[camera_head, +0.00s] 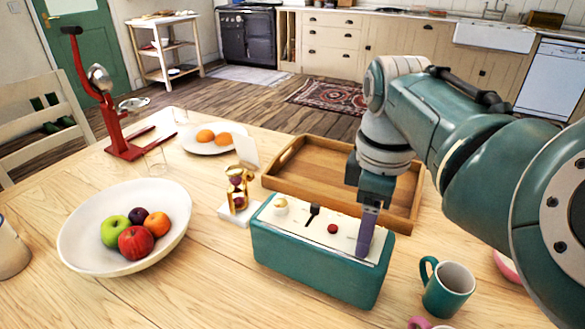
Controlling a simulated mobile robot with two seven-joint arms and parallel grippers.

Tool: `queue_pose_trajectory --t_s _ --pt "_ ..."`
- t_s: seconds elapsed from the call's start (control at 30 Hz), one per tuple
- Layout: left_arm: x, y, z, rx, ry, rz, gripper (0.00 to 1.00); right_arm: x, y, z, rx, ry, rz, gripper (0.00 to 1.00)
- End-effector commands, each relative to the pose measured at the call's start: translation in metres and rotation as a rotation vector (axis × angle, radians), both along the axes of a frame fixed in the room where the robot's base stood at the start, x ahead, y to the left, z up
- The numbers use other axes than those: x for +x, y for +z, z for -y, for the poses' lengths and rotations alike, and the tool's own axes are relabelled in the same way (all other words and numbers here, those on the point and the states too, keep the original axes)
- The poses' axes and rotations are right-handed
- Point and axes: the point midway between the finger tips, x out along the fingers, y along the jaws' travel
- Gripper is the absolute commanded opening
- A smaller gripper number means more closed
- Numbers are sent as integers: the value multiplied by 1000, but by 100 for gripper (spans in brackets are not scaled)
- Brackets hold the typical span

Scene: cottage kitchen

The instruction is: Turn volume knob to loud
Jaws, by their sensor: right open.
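A teal box (310,262) with a cream top panel stands on the wooden table. On the panel, from left to right, are a round cream knob (281,206), a dark lever (313,211) and a small red button (332,229). I cannot read any volume marks or tell the knob's setting. My right gripper (366,236) points down at the right end of the panel. Its fingers overlap in this view and hide that part of the panel; I cannot tell whether they touch it. It is open. My left gripper is not in view.
A wooden tray (290,168) lies behind the box. An hourglass (237,188) stands left of it, and a white fruit bowl (72,240) further left. A teal mug (447,291) is close on the right. A red juicer (112,125) stands at the back left.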

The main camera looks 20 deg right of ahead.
Motion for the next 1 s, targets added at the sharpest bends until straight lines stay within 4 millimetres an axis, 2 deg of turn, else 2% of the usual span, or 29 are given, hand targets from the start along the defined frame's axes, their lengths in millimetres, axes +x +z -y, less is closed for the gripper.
queue_pose_trajectory --t_s 0.27,0.83,1.0 --pt "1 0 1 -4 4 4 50 0 -2 1 -1 0 1 63" --pt "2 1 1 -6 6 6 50 0 -2 0 -1 1 1 1" --pt "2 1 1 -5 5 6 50 0 -2 0 -1 1 1 0"
